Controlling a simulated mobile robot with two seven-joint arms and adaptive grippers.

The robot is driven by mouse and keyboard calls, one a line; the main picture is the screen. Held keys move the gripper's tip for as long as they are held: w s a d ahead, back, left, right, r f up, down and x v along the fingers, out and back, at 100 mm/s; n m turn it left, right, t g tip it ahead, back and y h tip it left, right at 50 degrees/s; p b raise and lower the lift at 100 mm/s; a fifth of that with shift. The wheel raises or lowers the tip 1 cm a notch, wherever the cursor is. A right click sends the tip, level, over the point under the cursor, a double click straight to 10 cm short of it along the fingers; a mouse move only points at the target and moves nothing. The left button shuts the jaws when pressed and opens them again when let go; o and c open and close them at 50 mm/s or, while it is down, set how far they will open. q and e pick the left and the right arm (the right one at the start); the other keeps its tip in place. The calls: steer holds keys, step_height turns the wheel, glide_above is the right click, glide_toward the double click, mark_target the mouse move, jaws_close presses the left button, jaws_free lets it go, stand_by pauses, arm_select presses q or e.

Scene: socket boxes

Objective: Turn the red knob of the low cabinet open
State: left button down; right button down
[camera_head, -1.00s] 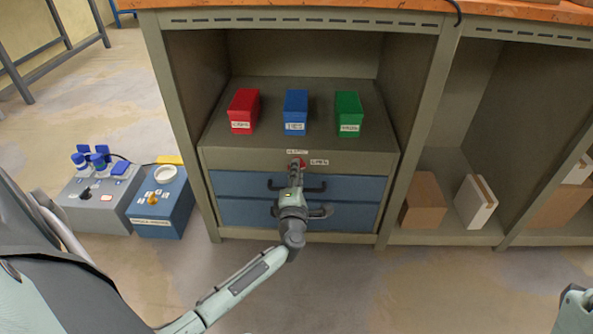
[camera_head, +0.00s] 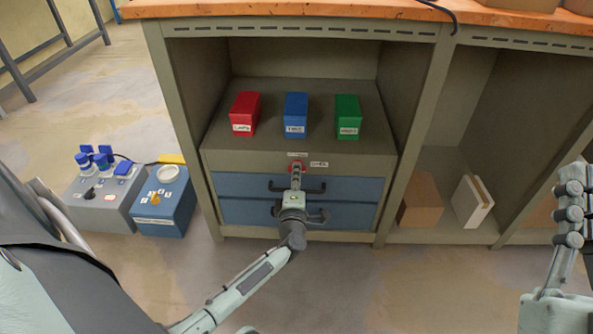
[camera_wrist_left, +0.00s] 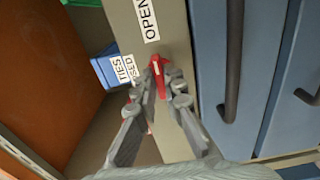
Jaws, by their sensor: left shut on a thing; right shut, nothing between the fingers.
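The red knob (camera_head: 298,165) sits on the front of the low cabinet (camera_head: 245,160), above its blue drawers. My left gripper (camera_head: 297,172) is at the knob. In the left wrist view its fingers (camera_wrist_left: 160,92) are closed on the red knob (camera_wrist_left: 157,70), partly hiding it. The knob's bar runs roughly up and down there, toward the OPEN label (camera_wrist_left: 147,18). A second label ending in "SED" (camera_wrist_left: 128,82) is to the left. My right gripper (camera_head: 570,195) is shut and empty at the right edge of the head view, away from the cabinet.
Red (camera_head: 244,115), blue (camera_head: 296,116) and green (camera_head: 347,118) boxes stand on top of the low cabinet. Drawer handles (camera_head: 315,189) stick out below the knob. Grey (camera_head: 103,200) and blue (camera_head: 160,205) control boxes stand on the floor at left. Floor in front is free.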

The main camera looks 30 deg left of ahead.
arm_select(q)
steer(key=c, duration=1.6)
jaws_free()
steer(key=v, duration=0.7)
steer(key=shift+s+d, duration=0.15)
steer(key=shift+s, duration=0.1)
